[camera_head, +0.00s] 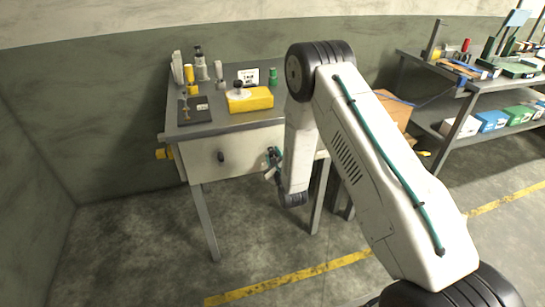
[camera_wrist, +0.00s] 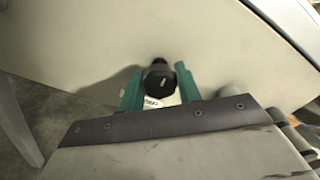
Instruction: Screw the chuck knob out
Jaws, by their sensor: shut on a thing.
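A black knob (camera_wrist: 158,82) with a short pale line on its face is on the light front panel (camera_wrist: 110,40) of the workbench, seen in the wrist view. My gripper (camera_wrist: 158,74) is shut on it, one green finger on each side. In the head view my gripper (camera_head: 273,158) is at the right part of the panel (camera_head: 240,142), and its fingers mostly hide the knob there. A white label with dark print (camera_wrist: 154,102) shows just below the knob. How far the knob stands out from the panel cannot be told.
A second dark knob (camera_head: 221,157) is on the panel to the left. The bench top (camera_head: 217,123) holds a yellow block (camera_head: 250,100), a dark plate (camera_head: 194,111), a green-capped item (camera_head: 273,77) and several bottles. Shelves (camera_head: 470,85) with boxes stand at right.

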